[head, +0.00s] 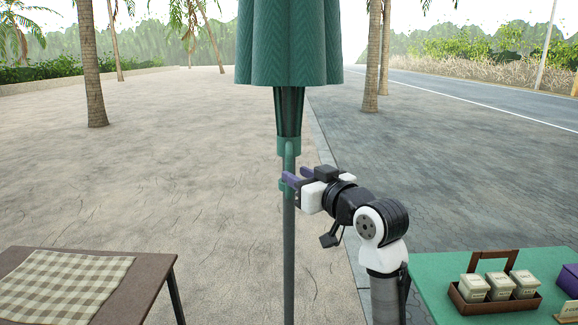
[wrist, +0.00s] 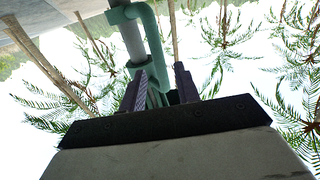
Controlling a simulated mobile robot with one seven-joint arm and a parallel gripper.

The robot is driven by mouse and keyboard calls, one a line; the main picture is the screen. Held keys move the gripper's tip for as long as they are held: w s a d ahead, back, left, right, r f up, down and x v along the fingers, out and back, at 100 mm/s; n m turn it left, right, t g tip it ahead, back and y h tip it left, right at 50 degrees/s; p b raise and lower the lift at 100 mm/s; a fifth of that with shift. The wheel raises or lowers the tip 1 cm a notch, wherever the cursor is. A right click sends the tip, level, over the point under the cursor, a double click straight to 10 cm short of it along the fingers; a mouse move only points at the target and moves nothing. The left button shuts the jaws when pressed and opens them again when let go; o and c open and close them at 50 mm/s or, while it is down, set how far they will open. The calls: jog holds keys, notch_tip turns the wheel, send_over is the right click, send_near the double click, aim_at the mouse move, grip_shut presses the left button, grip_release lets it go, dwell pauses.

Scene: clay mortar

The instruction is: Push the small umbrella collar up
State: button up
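The closed green umbrella (head: 290,45) hangs folded on an upright pole (head: 289,255). Its small green collar (head: 289,147) sits just below the folded ribs, with a curved handle bar running down to a lower ring (head: 284,185). My gripper (head: 287,178) is at the height of this handle, its purple fingers pointing left at the pole. In the wrist view the fingers (wrist: 160,88) are apart, with the green handle bar (wrist: 156,45) in line with the gap between them. The pole (wrist: 132,40) stands beside the bar. Whether the fingers touch the bar is unclear.
A brown table (head: 150,275) with a checked cloth (head: 62,285) stands at lower left. A green table (head: 440,262) at lower right carries a wooden caddy (head: 510,303) with several boxes. The paved ground around the pole is clear. Palms stand farther back.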

aim_at(291, 171)
jog(key=shift+p+x, duration=0.3)
jog(key=shift+x, duration=1.85)
jog(key=shift+c, duration=0.3)
grip_shut()
